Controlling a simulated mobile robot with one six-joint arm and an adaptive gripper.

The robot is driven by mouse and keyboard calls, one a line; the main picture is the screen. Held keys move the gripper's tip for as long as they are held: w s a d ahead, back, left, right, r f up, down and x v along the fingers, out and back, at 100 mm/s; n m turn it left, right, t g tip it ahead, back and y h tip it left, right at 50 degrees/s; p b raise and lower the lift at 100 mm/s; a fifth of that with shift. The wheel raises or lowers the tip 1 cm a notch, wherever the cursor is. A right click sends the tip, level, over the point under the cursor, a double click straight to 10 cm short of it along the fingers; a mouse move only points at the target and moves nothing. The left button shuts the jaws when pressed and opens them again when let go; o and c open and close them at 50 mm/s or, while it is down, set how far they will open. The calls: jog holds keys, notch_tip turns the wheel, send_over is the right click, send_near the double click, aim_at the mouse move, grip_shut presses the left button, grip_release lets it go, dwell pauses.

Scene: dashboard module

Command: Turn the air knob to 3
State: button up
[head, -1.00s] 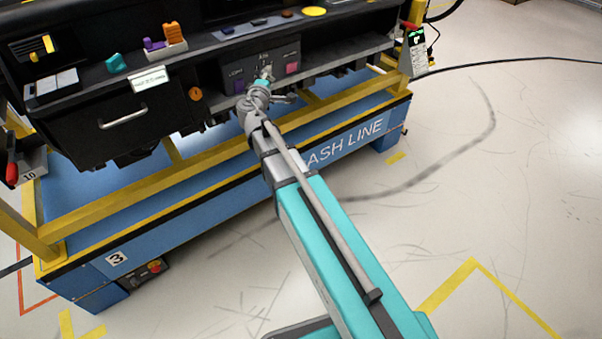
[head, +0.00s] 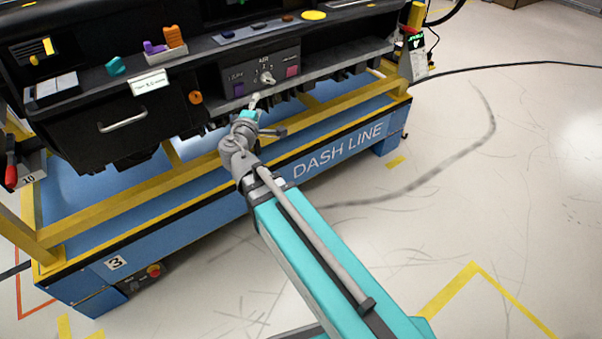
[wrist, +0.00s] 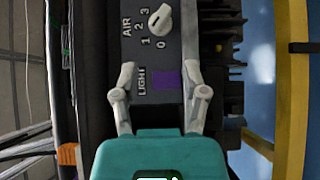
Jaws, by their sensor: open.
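The air knob (wrist: 160,22) is a pale knob on a dark panel, marked AIR with 0, 1, 2 and 3 around it. It also shows in the head view (head: 267,78). A small dark mark shows on the knob, but I cannot tell surely which number it points to. My gripper (wrist: 160,76) is open and empty, its two fingers apart on either side of the purple LIGHT button. The knob lies beyond the fingertips, not between them. In the head view my gripper (head: 254,101) is just below and in front of the panel.
The purple button (wrist: 167,79) is close to the fingers. A pink button (head: 292,71) sits right of the knob. A drawer with a handle (head: 122,119) is at left, and a yellow rail (head: 300,108) runs below the dashboard. Small coloured parts lie on the shelf above.

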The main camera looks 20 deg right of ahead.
jog(key=s+d+f+m+g+b, duration=0.3)
jog(key=s+d+f+m+g, duration=0.1)
jog(key=f, duration=0.6)
jog(key=s+d+f+m+g+y+b, duration=0.1)
jog(key=s+d+f+m+g+b, duration=0.3)
jog(key=f, duration=0.7)
jog(key=shift+s+d+m+g, duration=0.55)
jog(key=shift+d+m+g, duration=0.4)
jog(key=shift+g, duration=0.45)
jog(key=s+a+f+m+g+y, duration=0.2)
jog(key=s+a+f+g+y, duration=0.1)
jog(key=s+f+g+y, duration=0.2)
jog(key=shift+s+a+m+y, duration=0.35)
jog(key=shift+s+y, duration=0.75)
jog(key=shift+s, duration=0.5)
jog(key=shift+d, duration=0.1)
